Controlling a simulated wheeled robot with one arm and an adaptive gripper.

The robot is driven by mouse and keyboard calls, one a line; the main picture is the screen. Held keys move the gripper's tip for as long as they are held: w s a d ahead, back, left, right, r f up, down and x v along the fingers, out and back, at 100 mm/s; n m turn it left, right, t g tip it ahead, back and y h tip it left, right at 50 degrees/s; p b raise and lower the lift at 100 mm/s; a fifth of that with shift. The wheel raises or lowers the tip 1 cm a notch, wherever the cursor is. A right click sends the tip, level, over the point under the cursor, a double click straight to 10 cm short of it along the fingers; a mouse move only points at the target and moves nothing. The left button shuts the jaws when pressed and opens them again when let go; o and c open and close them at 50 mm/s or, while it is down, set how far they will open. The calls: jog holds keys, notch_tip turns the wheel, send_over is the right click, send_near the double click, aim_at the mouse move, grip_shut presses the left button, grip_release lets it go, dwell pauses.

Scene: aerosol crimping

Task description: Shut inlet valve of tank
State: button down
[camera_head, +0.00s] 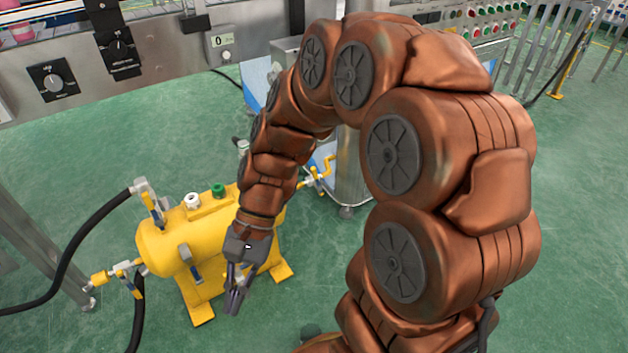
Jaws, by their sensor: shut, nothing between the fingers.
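The yellow tank (165,247) stands on the floor at the left on yellow feet. A valve with a yellow lever (154,208) sits at its upper left, on a black hose. A second valve (127,280) sits at its lower left end, also by a hose. Another yellow-handled valve (317,176) shows right of my forearm. A grey fitting (187,258) is on the tank's front. I cannot tell which valve is the inlet. My gripper (233,303) is shut and empty, pointing down in front of the tank's right part. My arm hides the tank's right end.
Black hoses (80,240) run from the tank's left side. A grey metal post (40,240) stands at the far left. A steel cylinder (352,170) stands behind my arm. Green floor (60,335) is open in front.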

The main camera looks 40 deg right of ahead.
jog(key=w+d+m+t+y, duration=0.1)
jog(key=w+m+t+y, duration=0.4)
jog(key=w+m, duration=0.75)
jog(key=w+d+f+m+t+y, duration=0.1)
jog(key=w+d+f+m+t, duration=0.15)
jog(key=w+d+m, duration=0.35)
jog(key=w+d+f+m+t+y, duration=0.1)
jog(key=w+d+f+t+y, duration=0.2)
jog(key=w, duration=0.4)
jog(key=m+t+h+b, duration=0.4)
jog(key=m+t+h, duration=0.75)
jog(key=m, duration=0.95)
send_near(315, 177)
jog(key=w+a+g, duration=0.1)
jog(key=w+a, duration=0.7)
jog(key=shift+d+r+n+h+b, duration=0.2)
jog(key=shift+d+b, duration=0.2)
jog(key=shift+d, duration=0.5)
jog(key=shift+d+r+n+h+b, duration=0.15)
jog(key=shift+d+b, duration=0.25)
jog(key=shift+d, duration=0.55)
